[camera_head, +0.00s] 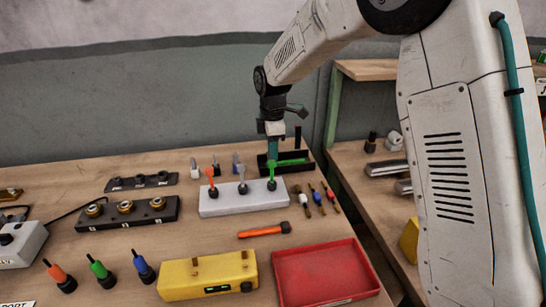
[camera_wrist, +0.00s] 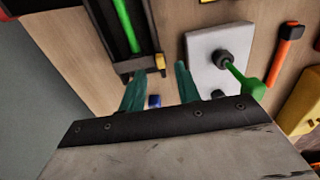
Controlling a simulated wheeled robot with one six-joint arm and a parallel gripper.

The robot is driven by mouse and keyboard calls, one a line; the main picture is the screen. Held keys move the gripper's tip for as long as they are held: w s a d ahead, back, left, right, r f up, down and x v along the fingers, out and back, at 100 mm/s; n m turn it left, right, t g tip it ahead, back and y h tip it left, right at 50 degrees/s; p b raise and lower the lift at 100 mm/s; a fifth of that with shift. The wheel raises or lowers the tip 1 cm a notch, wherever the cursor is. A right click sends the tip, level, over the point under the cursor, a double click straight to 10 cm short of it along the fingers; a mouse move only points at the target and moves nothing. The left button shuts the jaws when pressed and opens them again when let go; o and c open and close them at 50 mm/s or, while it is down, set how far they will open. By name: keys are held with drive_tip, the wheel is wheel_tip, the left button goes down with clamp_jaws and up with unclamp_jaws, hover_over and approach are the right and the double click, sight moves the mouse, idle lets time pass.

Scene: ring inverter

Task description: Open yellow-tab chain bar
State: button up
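A black open-topped bar (camera_head: 293,168) lies at the back right of the bench with a green rod inside it. In the wrist view the bar (camera_wrist: 145,35) shows a small yellow tab (camera_wrist: 160,62) at its near end corner. My gripper (camera_head: 272,160) points down beside the bar's left end in the head view. In the wrist view my gripper's teal fingers (camera_wrist: 159,80) are apart, with nothing held between them. The left fingertip is close to the bar's near end; I cannot tell if they touch. The yellow tab is not clear in the head view.
A white block (camera_head: 240,202) with orange, grey and green-handled levers stands just in front. A small blue-topped item (camera_wrist: 154,101) shows between my fingers. A yellow box (camera_head: 190,285), red tray (camera_head: 330,270) and orange-handled tool (camera_head: 262,232) lie nearer.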

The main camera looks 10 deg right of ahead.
drive_tip(key=shift+f, duration=1.55)
clamp_jaws()
drive_tip(key=shift+r, duration=0.1)
